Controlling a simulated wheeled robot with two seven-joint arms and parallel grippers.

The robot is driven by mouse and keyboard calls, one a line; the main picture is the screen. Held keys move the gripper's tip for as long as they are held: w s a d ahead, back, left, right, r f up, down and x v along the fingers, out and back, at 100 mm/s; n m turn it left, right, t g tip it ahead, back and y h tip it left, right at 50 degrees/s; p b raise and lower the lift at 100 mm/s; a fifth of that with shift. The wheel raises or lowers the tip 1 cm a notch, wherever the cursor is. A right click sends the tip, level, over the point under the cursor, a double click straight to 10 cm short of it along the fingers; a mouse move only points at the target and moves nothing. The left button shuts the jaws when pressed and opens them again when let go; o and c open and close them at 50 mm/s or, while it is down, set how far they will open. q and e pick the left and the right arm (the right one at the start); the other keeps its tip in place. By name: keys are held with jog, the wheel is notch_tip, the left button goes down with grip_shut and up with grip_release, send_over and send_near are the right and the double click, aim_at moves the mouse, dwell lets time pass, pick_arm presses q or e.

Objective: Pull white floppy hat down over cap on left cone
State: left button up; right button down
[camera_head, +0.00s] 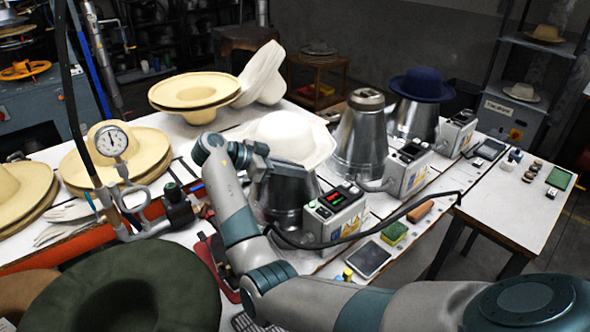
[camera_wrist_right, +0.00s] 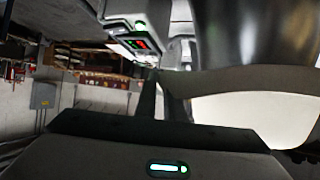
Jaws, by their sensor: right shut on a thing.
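The white floppy hat (camera_head: 290,133) sits over the top of the left metal cone (camera_head: 285,198), its wavy brim spreading around the upper cone. Any cap beneath it is hidden. My right gripper (camera_head: 264,162) is at the near left side of the brim, shut on its edge. In the right wrist view the gripper fingers (camera_wrist_right: 165,102) are beside the white hat (camera_wrist_right: 255,115) and the shiny cone (camera_wrist_right: 260,30). The exact contact is partly hidden. My left gripper is in neither view.
A control box (camera_head: 336,216) stands right of the left cone, with a black cable in front. A bare middle cone (camera_head: 360,140) and a cone with a navy hat (camera_head: 421,84) stand behind. Straw hats (camera_head: 195,92) lie left; a dark green hat (camera_head: 125,285) is in front.

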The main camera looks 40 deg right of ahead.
jog(key=shift+f+b, duration=0.4)
dwell(0.6)
jog(key=c, duration=1.8)
grip_release()
jog(key=shift+o, duration=0.2)
jog(key=shift+a, duration=0.1)
jog(key=a+r+p, duration=0.1)
jog(key=a+r, duration=0.2)
jog(key=r, duration=0.2)
jog(key=shift+w+a+p, duration=0.35)
jog(key=shift+w, duration=0.1)
